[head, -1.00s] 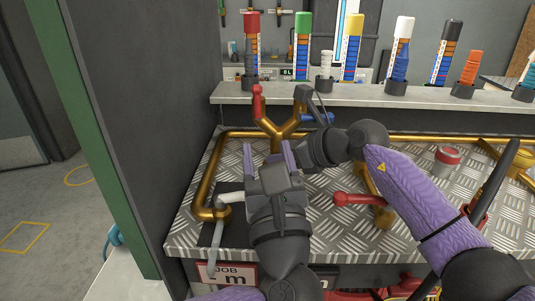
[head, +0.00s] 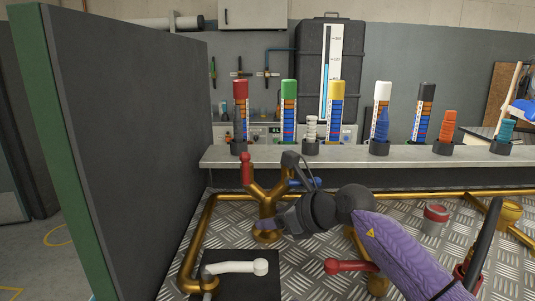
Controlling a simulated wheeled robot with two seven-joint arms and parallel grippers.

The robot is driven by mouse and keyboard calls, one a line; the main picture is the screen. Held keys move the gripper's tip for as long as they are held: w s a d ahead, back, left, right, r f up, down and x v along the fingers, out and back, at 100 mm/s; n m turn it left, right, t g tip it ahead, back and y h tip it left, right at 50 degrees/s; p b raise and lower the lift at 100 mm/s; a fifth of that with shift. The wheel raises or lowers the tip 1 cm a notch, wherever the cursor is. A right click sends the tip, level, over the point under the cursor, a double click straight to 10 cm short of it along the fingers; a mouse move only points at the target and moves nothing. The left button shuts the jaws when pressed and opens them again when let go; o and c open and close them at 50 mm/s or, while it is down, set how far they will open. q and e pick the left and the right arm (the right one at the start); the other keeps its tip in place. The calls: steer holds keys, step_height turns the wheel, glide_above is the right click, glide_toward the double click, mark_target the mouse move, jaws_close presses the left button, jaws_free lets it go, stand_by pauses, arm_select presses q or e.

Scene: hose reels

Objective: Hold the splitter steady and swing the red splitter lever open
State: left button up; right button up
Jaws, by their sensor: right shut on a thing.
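The brass Y-shaped splitter (head: 262,203) stands upright on the diamond-plate bench top. Its red lever (head: 246,168) points up at the top of the left branch. A blue lever (head: 306,182) lies sideways at the right branch, partly behind my right wrist. My right gripper (head: 266,225) comes in from the right and is shut on the splitter's lower stem; its fingers are partly hidden. My left gripper is out of view.
A white lever (head: 236,267) lies over a dark plate at the front left. Another red lever (head: 350,265) is at the front middle. Brass pipe (head: 190,245) runs around the left. A dark wall panel (head: 130,150) stands left; a grey shelf (head: 345,156) holds coloured tubes behind.

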steer(key=o, duration=1)
